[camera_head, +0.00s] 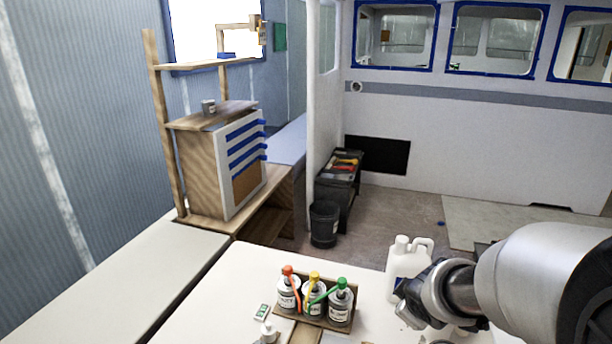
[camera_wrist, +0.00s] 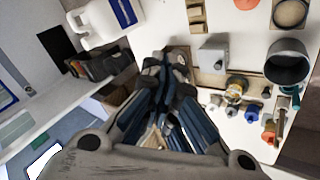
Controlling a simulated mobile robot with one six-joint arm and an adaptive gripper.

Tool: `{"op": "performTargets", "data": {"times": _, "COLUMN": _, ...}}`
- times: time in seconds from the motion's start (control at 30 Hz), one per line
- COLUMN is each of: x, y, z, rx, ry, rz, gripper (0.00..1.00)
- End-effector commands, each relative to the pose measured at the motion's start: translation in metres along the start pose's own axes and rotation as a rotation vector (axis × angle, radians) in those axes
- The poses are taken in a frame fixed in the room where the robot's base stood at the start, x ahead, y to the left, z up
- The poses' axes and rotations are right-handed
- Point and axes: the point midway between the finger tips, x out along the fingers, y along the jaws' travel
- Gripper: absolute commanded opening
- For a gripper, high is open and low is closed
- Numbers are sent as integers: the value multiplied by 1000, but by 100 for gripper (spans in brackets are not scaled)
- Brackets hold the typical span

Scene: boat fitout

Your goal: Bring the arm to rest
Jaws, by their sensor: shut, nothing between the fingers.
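My arm reaches in from the right of the head view. My gripper (camera_head: 408,304) is low over the white worktop (camera_head: 225,284), close in front of the white jug (camera_head: 402,262). In the wrist view my gripper (camera_wrist: 166,68) has its fingers together, with nothing between them. The fingertips partly cover what lies below, so I cannot tell the exact gap to the worktop.
Three bottles with red, yellow and green tops stand in a wooden holder (camera_head: 312,322) left of my gripper. In the wrist view, a grey cup (camera_wrist: 288,62) and a grey box (camera_wrist: 212,54) are nearby. A black bin (camera_head: 324,224) stands on the floor beyond.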

Motion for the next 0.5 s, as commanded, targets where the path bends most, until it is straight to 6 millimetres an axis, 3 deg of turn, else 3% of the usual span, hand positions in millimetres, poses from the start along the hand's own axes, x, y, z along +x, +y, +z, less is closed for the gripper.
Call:
{"op": "performTargets", "data": {"times": 0.03, "x": -26, "y": 1, "z": 5, "rx": 77, "ry": -17, "rz": 21, "gripper": 0}}
{"op": "performTargets", "data": {"times": 0.2, "x": -99, "y": -24, "z": 32, "rx": 349, "ry": -81, "rz": 13, "gripper": 0}}
{"op": "performTargets", "data": {"times": 0.4, "x": -167, "y": -85, "z": 58, "rx": 627, "ry": -114, "rz": -87, "gripper": 0}}
{"op": "performTargets", "data": {"times": 0.5, "x": -189, "y": -114, "z": 66, "rx": 716, "ry": -119, "rz": -149, "gripper": 0}}
